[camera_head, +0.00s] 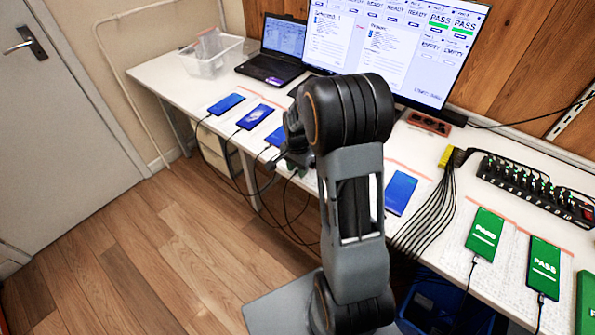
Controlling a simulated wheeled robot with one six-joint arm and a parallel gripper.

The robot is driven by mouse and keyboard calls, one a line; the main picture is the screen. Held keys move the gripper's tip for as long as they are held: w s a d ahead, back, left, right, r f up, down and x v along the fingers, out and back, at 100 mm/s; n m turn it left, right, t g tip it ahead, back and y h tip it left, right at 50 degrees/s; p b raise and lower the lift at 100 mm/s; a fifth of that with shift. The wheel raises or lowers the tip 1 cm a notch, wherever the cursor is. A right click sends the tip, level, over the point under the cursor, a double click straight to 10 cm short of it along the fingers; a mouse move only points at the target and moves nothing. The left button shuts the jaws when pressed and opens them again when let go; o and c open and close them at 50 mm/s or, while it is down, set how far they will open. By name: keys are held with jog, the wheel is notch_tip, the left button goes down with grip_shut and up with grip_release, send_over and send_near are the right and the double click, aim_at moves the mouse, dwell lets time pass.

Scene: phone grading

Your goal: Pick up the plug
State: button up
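Charging cables with small plugs run from the lower ends of several phones on the white table (190,72). One plug (474,261) sits at the lower end of a green PASS phone (485,233); another plug (541,297) sits at a second PASS phone (544,262). On the left, cables run from blue-screen phones (226,103) (255,117) over the table's front edge. My gripper (286,160) is at that edge, beside a third blue phone (275,137) partly hidden by my arm. The fingertips are small and dark, so I cannot tell whether they hold a plug.
A monitor (395,45), a laptop (275,50) and a clear bin (212,55) stand at the back. A black multi-port hub (535,190) and a bundle of black cables (428,218) are on the right. A blue bin (440,300) is below the table. Floor at left is clear.

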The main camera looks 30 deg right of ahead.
grip_shut()
jog(key=shift+r, duration=0.15)
